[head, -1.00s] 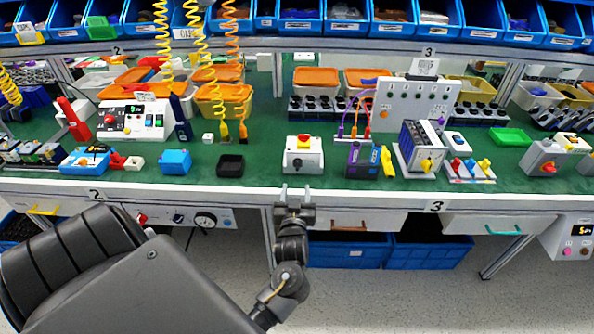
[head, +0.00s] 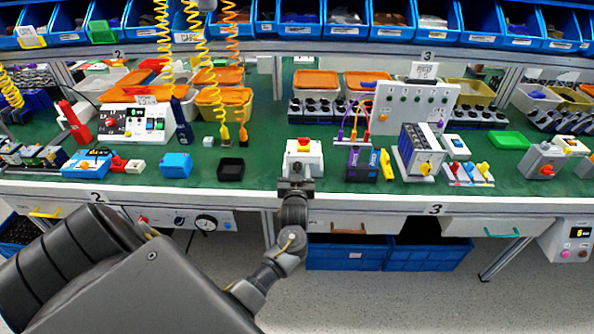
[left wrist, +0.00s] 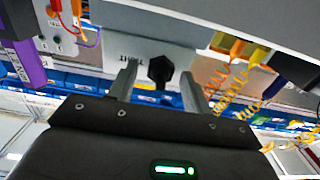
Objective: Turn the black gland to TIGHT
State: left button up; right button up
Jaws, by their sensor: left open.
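The black gland (left wrist: 160,70) is a small dark hex-shaped knob on the face of a pale grey box (left wrist: 120,28). The word TIGHT is printed beside it, left of the gland in the left wrist view. My left gripper (left wrist: 158,88) is open, with one finger on each side of the gland; I cannot tell whether either touches it. In the head view, the box (head: 312,158) with a red and yellow top stands near the bench's front edge. My right gripper is not in view.
On the green bench (head: 265,185), a black tray (head: 231,166) stands left of the box. A purple and dark block (head: 360,163) stands close to its right. A drawer (head: 355,222) lies below the bench edge. Coiled yellow hoses (head: 202,50) hang behind.

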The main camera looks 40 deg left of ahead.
pick_arm(q)
jog(key=c, duration=1)
jog(key=shift+o, duration=0.2)
jog(key=shift+r+m+p, duration=0.2)
jog(key=shift+m+p, duration=1.2)
jog(key=m+p, duration=0.4)
jog(key=m, duration=0.1)
jog(key=shift+d+f, duration=0.1)
jog(key=m+p, duration=0.2)
jog(key=m, duration=0.3)
jog(key=m+p, duration=0.2)
jog(key=m, duration=0.1)
jog(key=shift+f, duration=0.15)
jog(key=shift+f+m+p, duration=0.15)
jog(key=shift+m+p, duration=0.25)
jog(key=shift+m, duration=0.6)
